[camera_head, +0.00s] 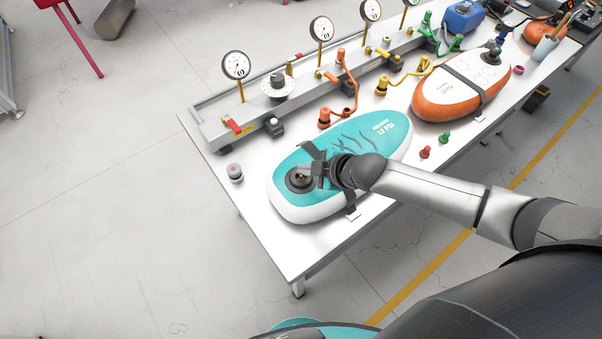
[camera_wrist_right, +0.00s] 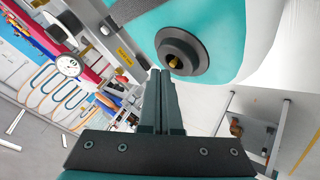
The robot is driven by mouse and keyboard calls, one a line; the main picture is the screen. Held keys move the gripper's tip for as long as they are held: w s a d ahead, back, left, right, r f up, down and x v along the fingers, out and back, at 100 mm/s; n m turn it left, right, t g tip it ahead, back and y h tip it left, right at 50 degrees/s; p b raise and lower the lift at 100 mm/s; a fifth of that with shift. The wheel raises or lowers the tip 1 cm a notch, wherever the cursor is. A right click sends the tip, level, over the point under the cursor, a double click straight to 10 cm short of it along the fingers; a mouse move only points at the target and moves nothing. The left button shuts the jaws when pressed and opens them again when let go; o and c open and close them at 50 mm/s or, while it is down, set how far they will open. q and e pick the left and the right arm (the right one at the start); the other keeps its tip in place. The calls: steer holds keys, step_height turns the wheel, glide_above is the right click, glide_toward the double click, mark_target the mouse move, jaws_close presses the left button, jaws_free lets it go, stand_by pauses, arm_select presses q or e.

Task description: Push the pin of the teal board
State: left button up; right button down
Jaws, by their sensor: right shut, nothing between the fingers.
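The teal board (camera_head: 345,150) lies on the white table, teal on top with white sides and a dark strap across it. Its round black valve (camera_head: 299,179) is at the near left end, with a brass-coloured pin in the middle. In the right wrist view the valve (camera_wrist_right: 182,55) and its pin (camera_wrist_right: 175,62) show clearly. My right gripper (camera_head: 318,172) is just at the right of the valve, above the board. In the right wrist view the right gripper (camera_wrist_right: 159,75) is shut and empty, its tips close beside the valve rim; I cannot tell whether they touch. My left gripper is not in view.
An orange and white board (camera_head: 433,97) lies farther right. A grey manifold (camera_head: 265,112) with gauges, hoses and coloured fittings runs along the back. Red (camera_head: 425,152) and green (camera_head: 444,137) plugs lie between the boards.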

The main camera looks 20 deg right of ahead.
steer(key=shift+f+b, duration=0.4)
steer(key=shift+f, duration=0.15)
stand_by(0.5)
steer(key=shift+r, duration=0.1)
steer(key=shift+r+p, duration=0.9)
steer(key=shift+p, duration=0.15)
steer(key=shift+r, duration=0.1)
step_height(320, 180, up, 6)
steer(key=p, duration=0.5)
steer(key=shift+p, duration=0.4)
steer(key=shift+d, duration=0.15)
stand_by(0.5)
